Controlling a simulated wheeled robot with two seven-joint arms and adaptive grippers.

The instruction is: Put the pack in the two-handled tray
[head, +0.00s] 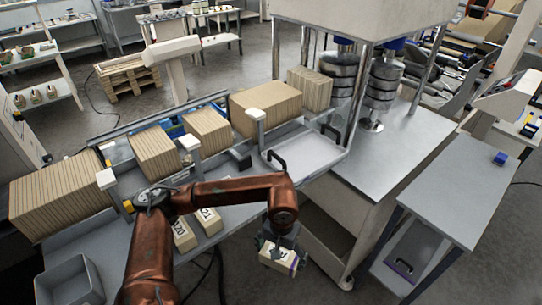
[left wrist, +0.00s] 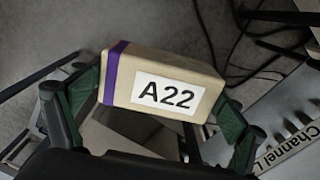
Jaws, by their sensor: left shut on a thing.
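The pack is a tan block with a purple band and a white "A22" label. It shows large in the left wrist view (left wrist: 165,82) and small in the head view (head: 277,262). My left gripper (head: 282,248) is shut on it, with green fingers at both ends of the pack in the left wrist view. It holds the pack in the air beyond the front table edge. The two-handled tray (head: 312,150) is a shallow white tray with black handles, on the bench behind and above the gripper in the head view. It looks empty. My right gripper is not in view.
Rows of brown cardboard (head: 265,108) stand behind, between white-topped posts. A press with steel columns (head: 380,90) stands right of the tray. A grey bin (head: 72,282) is at front left.

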